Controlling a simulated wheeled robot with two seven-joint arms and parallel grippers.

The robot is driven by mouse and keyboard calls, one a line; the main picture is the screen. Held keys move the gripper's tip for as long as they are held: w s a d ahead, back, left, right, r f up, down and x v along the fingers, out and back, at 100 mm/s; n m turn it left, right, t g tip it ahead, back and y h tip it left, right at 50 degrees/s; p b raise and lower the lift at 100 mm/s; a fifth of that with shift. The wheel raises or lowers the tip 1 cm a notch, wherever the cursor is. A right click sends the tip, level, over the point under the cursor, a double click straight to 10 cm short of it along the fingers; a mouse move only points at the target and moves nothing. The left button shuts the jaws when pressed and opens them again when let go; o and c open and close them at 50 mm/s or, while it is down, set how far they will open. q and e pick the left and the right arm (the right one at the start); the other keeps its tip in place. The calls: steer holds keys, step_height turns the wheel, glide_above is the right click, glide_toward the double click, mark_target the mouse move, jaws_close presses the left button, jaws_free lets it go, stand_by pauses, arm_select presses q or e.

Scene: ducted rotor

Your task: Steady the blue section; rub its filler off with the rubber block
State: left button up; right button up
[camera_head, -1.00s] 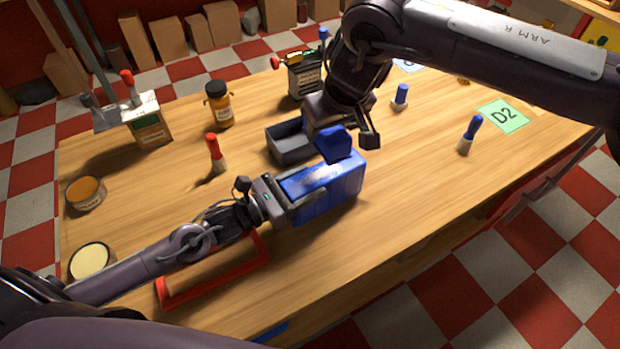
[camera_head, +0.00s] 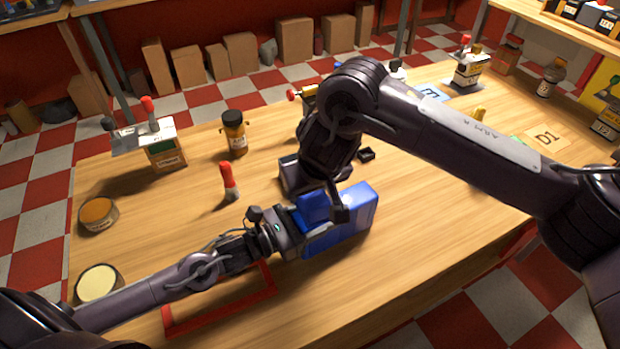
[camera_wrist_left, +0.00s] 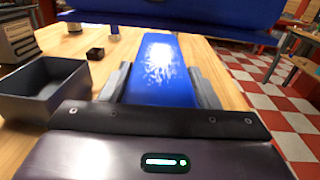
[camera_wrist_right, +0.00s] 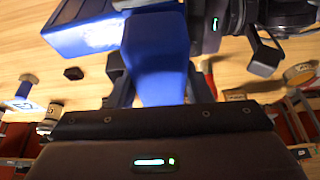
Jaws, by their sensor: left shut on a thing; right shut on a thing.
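The blue section (camera_head: 352,214) lies on the table. My left gripper (camera_head: 299,222) is shut on its near-left end. In the left wrist view, the fingers flank the section (camera_wrist_left: 165,85), and a patchy whitish filler smear (camera_wrist_left: 160,60) shows on its top. My right gripper (camera_head: 325,203) is shut on the blue rubber block (camera_head: 312,207), above the section's left part beside my left gripper. The block also shows in the right wrist view (camera_wrist_right: 157,60), overlapping the section (camera_wrist_right: 75,35) and its whitish patch. Whether block and section touch, I cannot tell.
A grey open tray (camera_wrist_left: 45,90) stands close beside the section. A red-handled tool (camera_head: 228,182) and an amber jar (camera_head: 235,132) stand further left and back. A red frame (camera_head: 215,308) lies in front. The table right of the section is mostly clear.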

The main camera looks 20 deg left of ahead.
steer(key=shift+f, duration=1.95)
steer(key=shift+w+d+f, duration=0.4)
steer(key=shift+f, duration=0.3)
steer(key=shift+c, duration=0.8)
steer(key=shift+w+d, duration=1.6)
steer(key=shift+w, duration=0.25)
steer(key=shift+w+d, duration=1.6)
steer(key=shift+w, duration=0.2)
steer(key=shift+s+a+r, duration=0.1)
steer(key=shift+s+a, duration=1.55)
steer(key=shift+s, duration=0.25)
steer(key=shift+s+a+r, duration=0.1)
steer(key=shift+s+a, duration=1.55)
steer(key=shift+s, duration=0.25)
steer(key=shift+c, duration=0.3)
steer(key=shift+s+a+f, duration=0.15)
steer(key=shift+s+a, duration=0.35)
steer(key=shift+w+d+r, duration=0.1)
steer(key=shift+w+r, duration=0.05)
steer(key=shift+r, duration=1.95)
steer(key=shift+w+d+r, duration=0.1)
steer(key=shift+r, duration=1.95)
steer(key=shift+f, duration=0.2)
